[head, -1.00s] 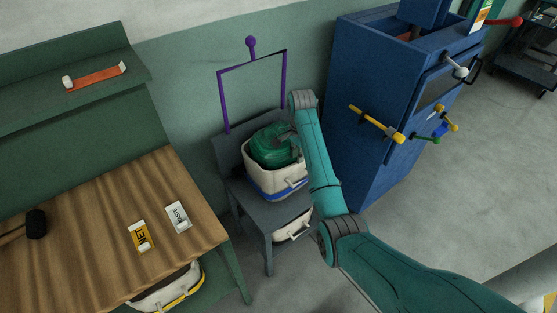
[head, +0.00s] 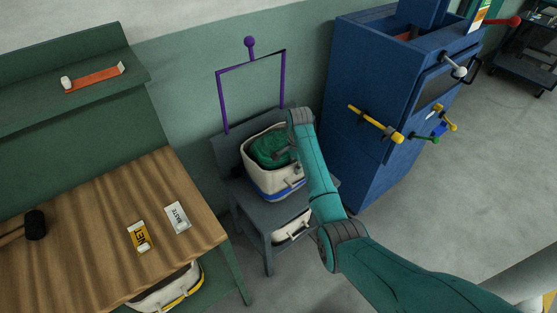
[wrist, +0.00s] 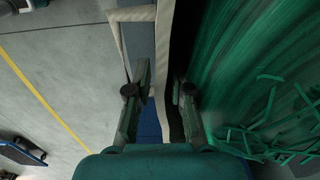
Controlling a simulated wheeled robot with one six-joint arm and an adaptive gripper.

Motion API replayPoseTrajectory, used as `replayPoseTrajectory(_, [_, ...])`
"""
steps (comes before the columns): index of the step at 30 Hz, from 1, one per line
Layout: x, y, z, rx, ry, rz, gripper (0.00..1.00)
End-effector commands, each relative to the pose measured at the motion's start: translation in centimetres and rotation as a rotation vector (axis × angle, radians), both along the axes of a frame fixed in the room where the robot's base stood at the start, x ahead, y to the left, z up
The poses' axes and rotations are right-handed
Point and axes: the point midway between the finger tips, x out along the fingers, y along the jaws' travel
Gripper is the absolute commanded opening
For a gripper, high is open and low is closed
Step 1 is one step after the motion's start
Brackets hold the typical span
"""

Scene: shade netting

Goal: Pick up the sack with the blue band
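The sack with the blue band (head: 256,174) stands upright on a grey stand in the head view. It is off-white, with a blue band low on its side and green netting (head: 268,147) heaped inside. In the wrist view its pale rim (wrist: 164,40) runs up between my fingers, with a strap loop on the left and netting on the right. My gripper (wrist: 159,93) is open, one finger on each side of the rim, with gaps visible. In the head view my wrist partly hides the sack's right side.
Another pale sack (head: 291,228) sits under the grey stand (head: 244,202). A yellow-banded sack (head: 165,292) is under the wooden table (head: 90,225). A purple frame (head: 220,98) rises behind the stand. A blue machine (head: 360,80) with protruding handles stands close on the right.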

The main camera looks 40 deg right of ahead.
Motion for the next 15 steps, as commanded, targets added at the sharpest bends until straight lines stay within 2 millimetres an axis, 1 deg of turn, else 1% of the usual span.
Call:
replayPoseTrajectory(6, [0.11,0.15,-0.12,0.001,-0.001,0.002,0.27])
replayPoseTrajectory(7, [0.11,0.15,-0.12,0.001,-0.001,0.002,0.13])
replayPoseTrajectory(9, [0.1,0.16,-0.12,0.001,0.0,0.002,0.0])
replayPoseTrajectory(15, [0.18,0.11,0.04,0.0,-0.002,0.002,0.0])
